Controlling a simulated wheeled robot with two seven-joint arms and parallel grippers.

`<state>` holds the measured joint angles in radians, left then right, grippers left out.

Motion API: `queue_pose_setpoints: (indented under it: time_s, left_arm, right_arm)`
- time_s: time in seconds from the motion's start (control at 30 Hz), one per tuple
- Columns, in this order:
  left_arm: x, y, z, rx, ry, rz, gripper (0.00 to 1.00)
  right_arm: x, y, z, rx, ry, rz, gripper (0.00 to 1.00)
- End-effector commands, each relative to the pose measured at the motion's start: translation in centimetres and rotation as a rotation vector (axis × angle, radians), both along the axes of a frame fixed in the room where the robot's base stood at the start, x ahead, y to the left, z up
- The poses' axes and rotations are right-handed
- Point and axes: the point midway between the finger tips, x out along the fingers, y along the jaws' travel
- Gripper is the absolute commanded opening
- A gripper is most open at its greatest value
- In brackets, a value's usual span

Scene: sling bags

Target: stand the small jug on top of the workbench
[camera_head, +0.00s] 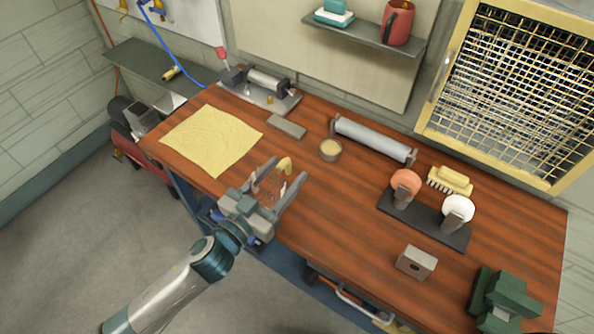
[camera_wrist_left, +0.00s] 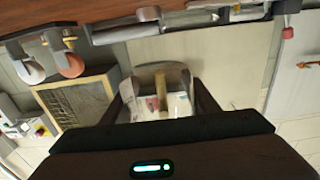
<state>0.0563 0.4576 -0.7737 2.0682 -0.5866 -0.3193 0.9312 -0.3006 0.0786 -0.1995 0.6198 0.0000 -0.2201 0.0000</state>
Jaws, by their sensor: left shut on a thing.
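My left gripper (camera_head: 280,182) reaches over the front edge of the workbench (camera_head: 330,215) and is shut on a see-through small jug with a yellow handle (camera_head: 285,165). The fingers hide part of the jug's body. In the left wrist view the jug's yellow handle (camera_wrist_left: 160,90) shows between the two fingers (camera_wrist_left: 160,98). The jug appears roughly upright in the head view; its exact height above the bench top is hard to tell. My right gripper is not in view.
A yellow cloth (camera_head: 212,140) lies left, with a grey block (camera_head: 287,126) and small tub (camera_head: 330,149) behind the gripper. A roll (camera_head: 372,140), wheel stand (camera_head: 424,218) and green vise (camera_head: 503,298) stand right. The bench's middle is bare.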

Motion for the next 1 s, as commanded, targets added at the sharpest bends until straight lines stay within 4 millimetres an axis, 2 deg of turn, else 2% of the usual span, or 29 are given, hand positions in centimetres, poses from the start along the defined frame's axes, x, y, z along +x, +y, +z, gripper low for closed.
queue_pose_setpoints:
  time_s: [0.2, 0.4, 0.87, 1.0]
  left_arm:
    - [3.6, -1.4, -2.1, 0.000, -0.001, 0.002, 0.27]
    - [5.8, -2.3, -3.6, 0.000, -0.001, 0.001, 0.27]
    - [6.3, -2.5, -4.1, -0.001, -0.001, 0.001, 0.27]
    - [6.3, -2.5, -5.3, -0.002, 0.003, 0.003, 0.27]
  right_arm:
    - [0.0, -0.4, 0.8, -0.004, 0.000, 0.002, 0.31]
    - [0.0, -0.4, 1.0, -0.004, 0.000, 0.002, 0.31]
    - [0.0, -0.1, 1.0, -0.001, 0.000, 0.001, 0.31]
    - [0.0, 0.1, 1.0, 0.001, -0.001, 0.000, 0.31]
